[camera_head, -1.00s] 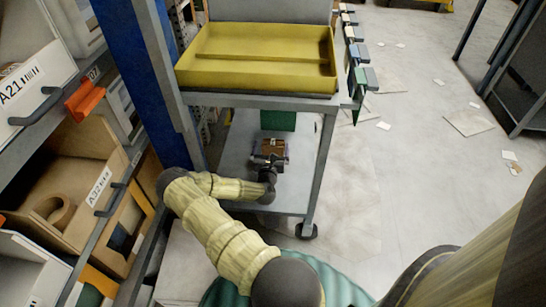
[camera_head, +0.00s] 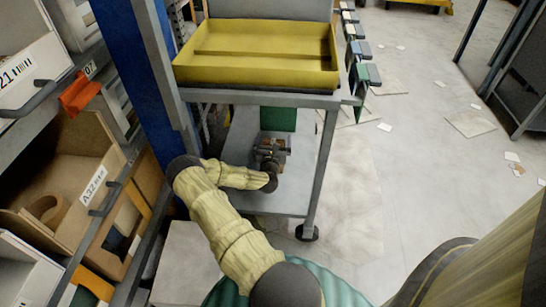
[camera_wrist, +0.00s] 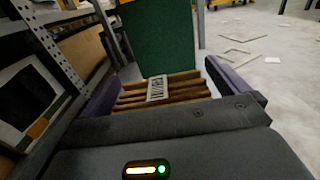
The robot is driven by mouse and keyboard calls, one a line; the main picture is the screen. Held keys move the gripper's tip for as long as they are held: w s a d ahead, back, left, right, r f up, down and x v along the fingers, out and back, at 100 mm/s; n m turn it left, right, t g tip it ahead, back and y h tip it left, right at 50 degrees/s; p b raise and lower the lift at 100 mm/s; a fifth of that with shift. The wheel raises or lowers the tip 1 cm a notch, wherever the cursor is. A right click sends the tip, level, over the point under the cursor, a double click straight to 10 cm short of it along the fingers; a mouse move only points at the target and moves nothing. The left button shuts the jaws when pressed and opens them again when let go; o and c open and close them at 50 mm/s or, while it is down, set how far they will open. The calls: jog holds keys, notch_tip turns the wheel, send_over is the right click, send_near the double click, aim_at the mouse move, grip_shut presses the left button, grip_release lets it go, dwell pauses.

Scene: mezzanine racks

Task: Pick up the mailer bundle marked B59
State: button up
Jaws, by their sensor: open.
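A brown, ridged bundle with a pale label (camera_wrist: 158,88) lies on the cart's lower shelf. It shows in the wrist view just ahead of my gripper (camera_wrist: 162,74), whose dark purple-grey fingers stand apart to its left and right. The label's writing is too small and skewed to read, so I cannot confirm B59. In the head view my gripper (camera_head: 271,152) reaches low over the shelf (camera_head: 240,150) and hides most of the bundle. I cannot tell whether the fingers touch it.
A green upright block (camera_wrist: 155,35) stands just behind the bundle. A yellow tray (camera_head: 255,75) sits on the cart's upper level, above my forearm. Rack bins (camera_head: 70,185) and a blue post (camera_head: 135,70) crowd the left. Open floor (camera_head: 420,180) lies to the right, with scattered papers.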

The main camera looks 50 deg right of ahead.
jog(key=c, duration=1.1)
notch_tip(320, 180, up, 10)
jog(key=p, duration=0.4)
jog(key=shift+p, duration=0.3)
